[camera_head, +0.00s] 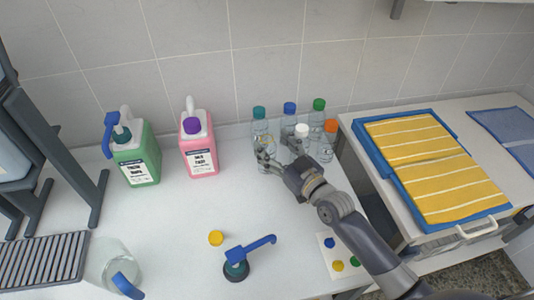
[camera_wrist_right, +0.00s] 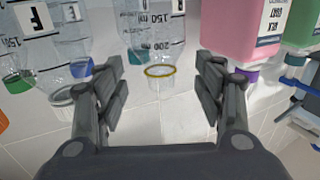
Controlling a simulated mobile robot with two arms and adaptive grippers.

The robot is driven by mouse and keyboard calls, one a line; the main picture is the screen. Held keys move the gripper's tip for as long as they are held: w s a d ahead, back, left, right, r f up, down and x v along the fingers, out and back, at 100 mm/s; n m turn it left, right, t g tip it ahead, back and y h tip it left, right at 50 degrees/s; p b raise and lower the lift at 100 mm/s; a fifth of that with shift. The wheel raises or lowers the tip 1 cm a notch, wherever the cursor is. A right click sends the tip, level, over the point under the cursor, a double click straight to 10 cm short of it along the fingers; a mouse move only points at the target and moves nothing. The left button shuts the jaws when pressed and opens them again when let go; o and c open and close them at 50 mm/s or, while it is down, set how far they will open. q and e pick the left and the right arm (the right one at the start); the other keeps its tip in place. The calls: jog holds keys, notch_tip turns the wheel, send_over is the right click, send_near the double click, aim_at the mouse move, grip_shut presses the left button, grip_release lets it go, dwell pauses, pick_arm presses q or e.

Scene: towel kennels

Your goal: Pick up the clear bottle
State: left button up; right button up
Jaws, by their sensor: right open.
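Several clear bottles stand in a cluster by the back wall in the head view, with teal (camera_head: 259,113), blue (camera_head: 289,107), green (camera_head: 319,104), white (camera_head: 302,131) and orange (camera_head: 330,126) caps. An uncapped clear bottle with a yellow ring at its neck (camera_wrist_right: 160,71) shows in the wrist view, printed with volume marks. My right gripper (camera_head: 276,148) is at the front left of the cluster. In the wrist view its open fingers (camera_wrist_right: 162,88) lie either side of the ringed neck, with gaps on both sides. The gripper partly hides the bottles in the head view.
A green jug (camera_head: 138,165) and a pink jug (camera_head: 201,158) stand left of the bottles. Folded yellow-striped towels (camera_head: 420,155) lie on the right unit.

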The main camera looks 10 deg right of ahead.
aim_at(270, 142)
jog(key=x, duration=0.3)
jog(key=shift+w+a, duration=0.15)
jog(key=shift+w, duration=0.1)
jog(key=shift+r, duration=0.1)
jog(key=c, duration=1)
jog(key=shift+c, duration=0.2)
jog(key=shift+r, duration=0.1)
